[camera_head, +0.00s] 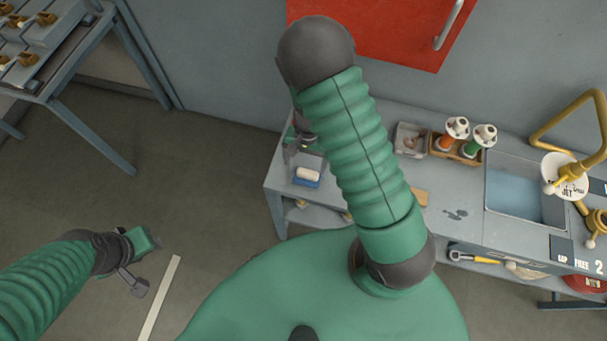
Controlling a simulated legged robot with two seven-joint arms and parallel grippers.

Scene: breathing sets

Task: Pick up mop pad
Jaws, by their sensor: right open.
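A small white-topped block with a blue base (308,175) lies at the left end of the workbench; it looks like the mop pad, but I cannot be sure. My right gripper (298,146) is open just behind it in the picture, over the bench's left end. My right arm hides part of this gripper and the bench beside it. I cannot tell if the gripper touches anything. My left gripper (146,264) hangs over the floor at lower left, well away from the bench.
The workbench (460,190) holds a grey tray (411,139), a caddy with orange (454,133) and green (483,140) bottles, and a sink (524,193) with a yellow pipe (560,118). A red cabinet (385,30) hangs above. A rack (60,75) stands upper left. Floor between is clear.

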